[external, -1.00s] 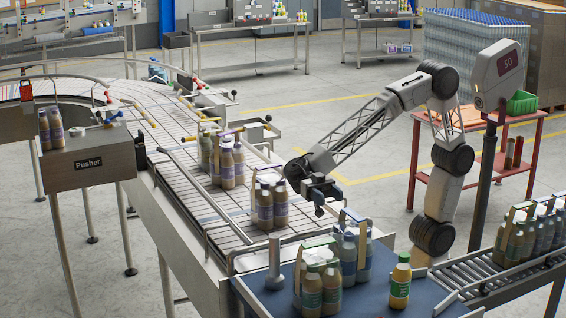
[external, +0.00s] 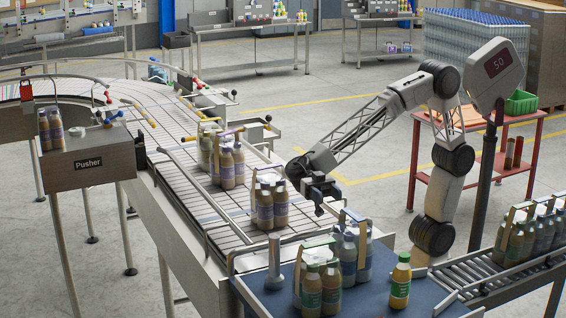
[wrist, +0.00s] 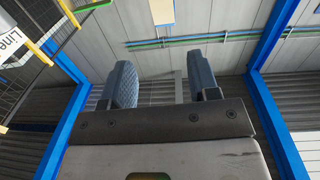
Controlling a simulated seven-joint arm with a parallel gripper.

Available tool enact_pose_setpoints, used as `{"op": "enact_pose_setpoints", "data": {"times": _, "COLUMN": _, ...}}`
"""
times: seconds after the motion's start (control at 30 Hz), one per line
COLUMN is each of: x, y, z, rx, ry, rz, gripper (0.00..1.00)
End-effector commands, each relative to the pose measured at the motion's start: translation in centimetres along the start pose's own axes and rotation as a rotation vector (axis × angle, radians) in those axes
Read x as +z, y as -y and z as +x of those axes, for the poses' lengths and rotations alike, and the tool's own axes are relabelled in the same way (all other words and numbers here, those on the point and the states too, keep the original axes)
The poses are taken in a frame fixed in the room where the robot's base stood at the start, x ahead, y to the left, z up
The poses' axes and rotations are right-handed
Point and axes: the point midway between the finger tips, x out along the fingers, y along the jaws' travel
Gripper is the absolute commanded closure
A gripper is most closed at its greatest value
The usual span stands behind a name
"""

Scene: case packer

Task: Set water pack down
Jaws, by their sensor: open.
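My gripper (external: 326,196) is open and empty, above the near right edge of the conveyor. The wrist view shows its two blue padded fingers (wrist: 163,88) apart with nothing between them. A pack of bottles with blue-grey labels (external: 349,257) stands upright on the blue table (external: 385,300), below and right of my gripper and apart from it. I cannot tell for sure whether this is the water pack. A purple-labelled pack (external: 265,209) stands on the conveyor just left of my gripper; a gap between them is hard to judge.
Another pack (external: 231,166) is farther up the conveyor (external: 190,200). Several packs (external: 515,237) stand on the right roller track. A post carries a display (external: 497,75).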

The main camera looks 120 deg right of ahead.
Motion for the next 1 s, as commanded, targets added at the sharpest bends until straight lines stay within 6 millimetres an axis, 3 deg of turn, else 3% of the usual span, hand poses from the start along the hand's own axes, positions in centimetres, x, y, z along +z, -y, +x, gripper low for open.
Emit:
{"op": "enact_pose_setpoints", "data": {"times": 0.27, "x": -1.4, "y": -1.3, "z": -1.0, "rx": 0.289, "ry": 0.007, "rz": -0.087, "gripper": 0.45}}
{"op": "enact_pose_setpoints", "data": {"times": 0.57, "x": -2.3, "y": -2.3, "z": -5.5, "rx": 0.752, "ry": 0.085, "rz": -0.136, "gripper": 0.45}}
{"op": "enact_pose_setpoints", "data": {"times": 0.77, "x": -1.4, "y": -1.2, "z": -9.8, "rx": 1.03, "ry": 0.186, "rz": -0.094, "gripper": 0.45}}
{"op": "enact_pose_setpoints", "data": {"times": 1.0, "x": 1.2, "y": 2.4, "z": -15.1, "rx": 1.301, "ry": 0.35, "rz": 0.038, "gripper": 0.45}}
